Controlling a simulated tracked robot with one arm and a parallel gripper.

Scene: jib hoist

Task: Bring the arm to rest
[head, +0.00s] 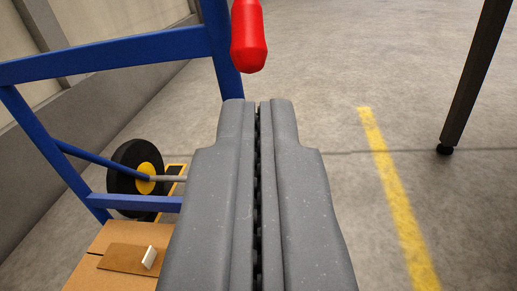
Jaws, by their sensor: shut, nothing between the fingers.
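My gripper (258,104) fills the lower middle of the head view and points away from the camera. Its two grey fingers lie side by side with only a thin dark gap between them, shut with nothing held. A red rounded handle or grip (248,40) shows just beyond the fingertips, in front of a blue frame post. It appears apart from the fingers in the picture. What the red piece is attached to is cut off by the top edge.
A blue hand-truck frame (120,52) with a black wheel and yellow hub (138,172) stands at the left. A cardboard box (110,240) bearing a small white piece (149,257) sits below it. A dark table leg (474,78) stands right; floor around the yellow line (395,190) is clear.

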